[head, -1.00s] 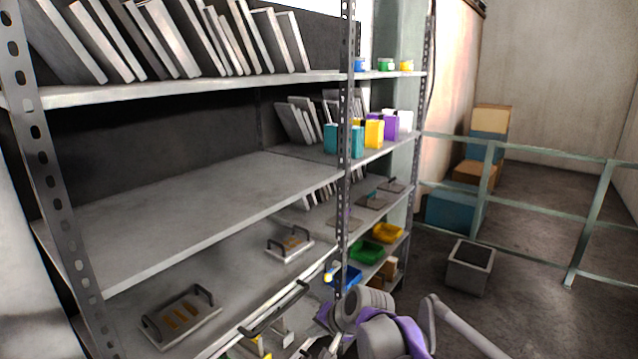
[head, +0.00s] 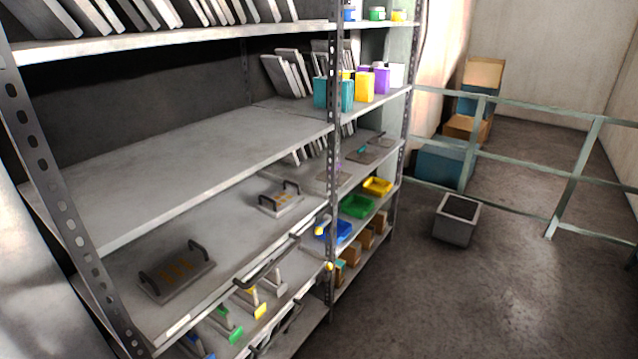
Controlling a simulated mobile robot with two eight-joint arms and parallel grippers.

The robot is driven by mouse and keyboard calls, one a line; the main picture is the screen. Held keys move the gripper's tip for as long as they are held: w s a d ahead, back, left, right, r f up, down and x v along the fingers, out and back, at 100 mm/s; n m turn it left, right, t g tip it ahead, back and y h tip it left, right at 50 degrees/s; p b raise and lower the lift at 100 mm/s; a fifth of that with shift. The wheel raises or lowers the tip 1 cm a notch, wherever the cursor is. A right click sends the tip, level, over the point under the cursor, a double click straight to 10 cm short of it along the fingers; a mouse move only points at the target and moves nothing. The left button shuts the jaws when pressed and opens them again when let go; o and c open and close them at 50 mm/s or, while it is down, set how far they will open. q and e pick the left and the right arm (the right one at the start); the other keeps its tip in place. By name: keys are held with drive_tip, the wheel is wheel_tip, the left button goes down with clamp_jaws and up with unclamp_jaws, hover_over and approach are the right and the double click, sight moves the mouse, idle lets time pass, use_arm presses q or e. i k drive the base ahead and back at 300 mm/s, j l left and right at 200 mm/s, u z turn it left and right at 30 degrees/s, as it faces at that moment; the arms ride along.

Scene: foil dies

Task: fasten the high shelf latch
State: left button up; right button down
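A small yellow knob (head: 320,231) sits by the middle upright, at the right end of the shelf that carries two foil dies; it looks like the upper latch. A second yellow knob (head: 329,266) is lower on the same upright. Both are too small to tell whether they are fastened. A dark bar handle (head: 267,262) runs along the front edge of the die shelf (head: 225,235). A large die with two handles (head: 175,271) lies at its left, a smaller die (head: 280,198) at its right. Neither of my grippers is in view.
Stamps with coloured bases (head: 255,303) stand on the shelf below. Coloured bins (head: 357,206) and containers (head: 365,86) fill the right bay. A grey open box (head: 457,220) stands on the floor before a rail (head: 520,169). The floor at the lower right is clear.

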sight(324, 225)
drive_tip(key=i+l+u, duration=0.1)
drive_tip(key=i+u, duration=0.25)
drive_tip(key=i+l+u, duration=0.1)
drive_tip(key=u, duration=0.25)
drive_tip(key=i+l+u, duration=0.35)
drive_tip(key=k+j, duration=0.1)
